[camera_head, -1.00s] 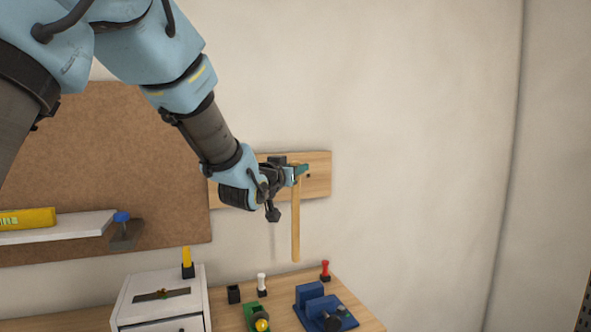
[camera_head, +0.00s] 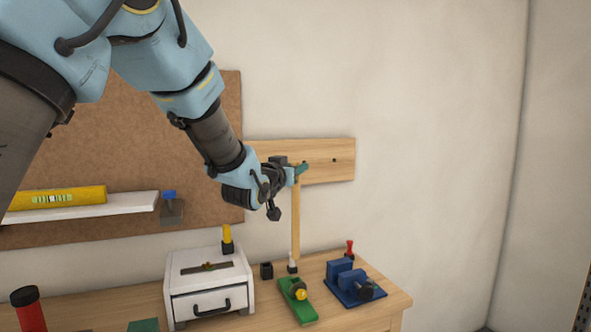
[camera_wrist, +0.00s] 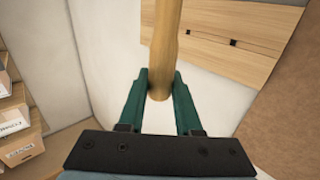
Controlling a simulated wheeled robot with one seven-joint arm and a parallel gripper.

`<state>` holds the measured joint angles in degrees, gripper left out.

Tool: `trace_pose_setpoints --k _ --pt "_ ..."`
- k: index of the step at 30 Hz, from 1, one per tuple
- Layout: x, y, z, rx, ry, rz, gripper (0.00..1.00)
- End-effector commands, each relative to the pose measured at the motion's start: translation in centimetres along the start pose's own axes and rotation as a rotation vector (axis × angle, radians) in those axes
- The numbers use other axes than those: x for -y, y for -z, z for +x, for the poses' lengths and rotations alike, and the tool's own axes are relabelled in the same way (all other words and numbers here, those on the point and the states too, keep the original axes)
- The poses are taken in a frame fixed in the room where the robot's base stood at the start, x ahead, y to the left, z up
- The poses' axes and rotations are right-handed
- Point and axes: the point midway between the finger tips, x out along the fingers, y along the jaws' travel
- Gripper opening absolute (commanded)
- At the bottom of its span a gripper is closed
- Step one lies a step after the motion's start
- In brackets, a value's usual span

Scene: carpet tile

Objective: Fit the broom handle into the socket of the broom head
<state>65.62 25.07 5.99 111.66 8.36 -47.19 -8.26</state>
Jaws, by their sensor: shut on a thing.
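The broom handle (camera_head: 296,222) is a plain pale wooden rod. In the head view it hangs upright from my gripper (camera_head: 299,172), its lower end just above or in front of the workbench's back edge as seen; I cannot tell the depth. In the wrist view, my gripper's green fingers (camera_wrist: 161,92) are shut on the handle (camera_wrist: 165,42) near one end, and the rest runs away from the camera. The broom head and its socket are not seen in either view.
A wooden wall board (camera_head: 330,160) is behind the handle. The workbench (camera_head: 390,300) holds a white drawer box (camera_head: 210,285), a green plane (camera_head: 297,300) and a blue vise (camera_head: 350,280). A shelf (camera_head: 80,210) carries a yellow level. The wall at right is bare.

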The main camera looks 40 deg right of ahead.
Motion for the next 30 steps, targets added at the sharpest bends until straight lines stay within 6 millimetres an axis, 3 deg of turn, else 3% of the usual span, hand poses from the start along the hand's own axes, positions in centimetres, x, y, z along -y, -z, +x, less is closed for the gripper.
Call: trace_pose_setpoints --k 4,21,30 --pt "0.0 -0.2 0.0 -0.002 0.001 0.0 0.0" --pt "0.0 -5.4 0.0 -0.001 0.0 0.0 0.0" --pt "0.0 -5.8 0.0 -0.001 0.0 0.0 0.0"
